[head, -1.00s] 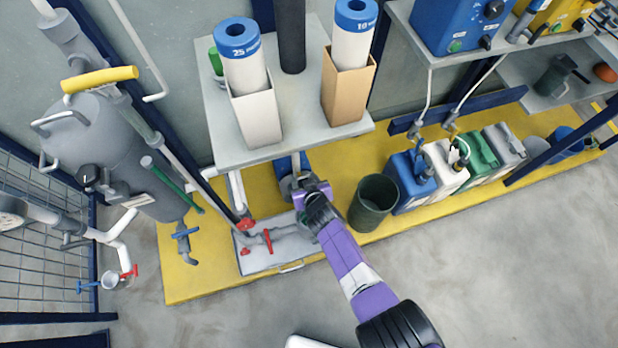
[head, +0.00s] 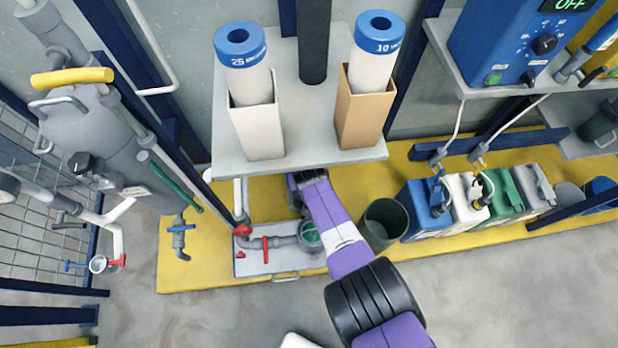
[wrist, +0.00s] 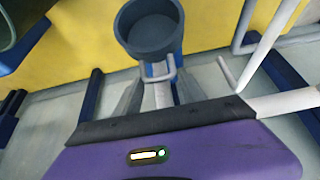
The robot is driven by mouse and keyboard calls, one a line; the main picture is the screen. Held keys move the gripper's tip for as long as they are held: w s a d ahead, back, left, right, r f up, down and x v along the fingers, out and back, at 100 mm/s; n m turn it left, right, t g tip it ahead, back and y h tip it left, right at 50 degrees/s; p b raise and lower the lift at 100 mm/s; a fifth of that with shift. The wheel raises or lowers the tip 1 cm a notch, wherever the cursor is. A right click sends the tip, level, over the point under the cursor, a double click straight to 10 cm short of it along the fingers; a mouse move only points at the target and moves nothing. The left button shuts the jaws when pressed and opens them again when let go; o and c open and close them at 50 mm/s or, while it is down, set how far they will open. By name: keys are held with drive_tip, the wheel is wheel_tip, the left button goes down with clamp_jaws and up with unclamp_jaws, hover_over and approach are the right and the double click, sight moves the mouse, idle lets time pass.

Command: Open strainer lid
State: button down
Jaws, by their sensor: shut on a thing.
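The strainer pot (head: 311,236) sits on the grey pump base at the bottom middle of the head view. Its top is uncovered and green shows inside; my arm covers part of its right side. My gripper (wrist: 158,88) is shut on the handle of a dark grey round part, which I take to be the strainer lid (wrist: 150,40). The wrist view shows its hollow side and the bracket handle between my fingers. In the head view my gripper (head: 300,186) is behind the pot, close under the shelf, and mostly hides the lid.
The grey shelf (head: 305,160) with two filter cartridges hangs just above my gripper. A dark green bin (head: 383,224) stands close to the right of my arm. A red-handled valve (head: 265,246) is on the pipe left of the pot. Several jugs stand further right.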

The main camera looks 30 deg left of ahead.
drive_tip(key=shift+w+a+r, duration=0.25)
drive_tip(key=shift+a+r, duration=0.1)
drive_tip(key=shift+a, duration=0.25)
drive_tip(key=c, duration=0.9)
unclamp_jaws()
drive_tip(key=shift+d+f, duration=0.1)
drive_tip(key=shift+f, duration=0.1)
drive_tip(key=shift+d, duration=0.1)
drive_tip(key=shift+s, duration=0.1)
drive_tip(key=p+v, duration=0.6)
drive_tip(key=s+d+p, duration=0.3)
drive_tip(key=s+d, duration=0.3)
drive_tip(key=s, duration=0.3)
drive_tip(key=shift+s+d+f+p, duration=0.25)
drive_tip(key=shift+f+p, duration=0.15)
drive_tip(key=shift+f, duration=0.1)
